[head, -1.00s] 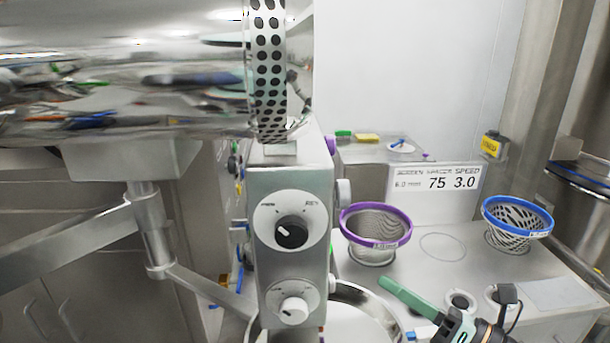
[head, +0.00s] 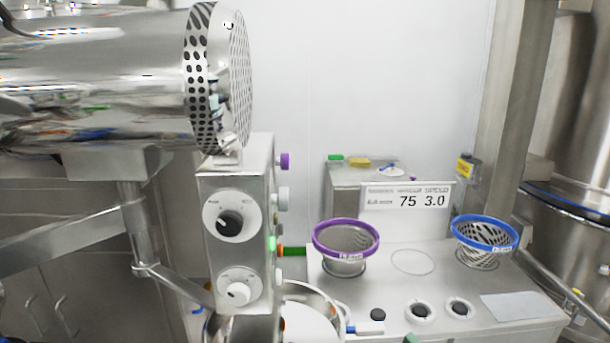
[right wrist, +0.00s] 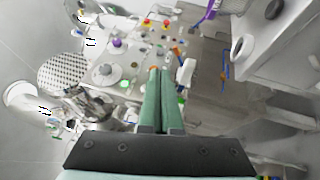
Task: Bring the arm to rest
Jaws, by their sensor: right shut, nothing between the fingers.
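My right gripper (right wrist: 160,74) shows in the right wrist view as two green fingers side by side, shut, with nothing held. In the head view only a small green piece of it (head: 410,339) seems to show at the bottom edge. The rest of the arm is out of that view. In the wrist view the fingers point toward a panel with several coloured buttons and knobs. I cannot tell how far the tips are from it. My left gripper is in neither view.
A control box with dials (head: 232,215) stands under a steel drum with a perforated end (head: 240,80). Right of it, a bench (head: 400,290) bears a purple-rimmed basket (head: 346,240), a blue-rimmed basket (head: 484,235) and a sign (head: 408,198). A round bowl (head: 318,292) sits beside the box.

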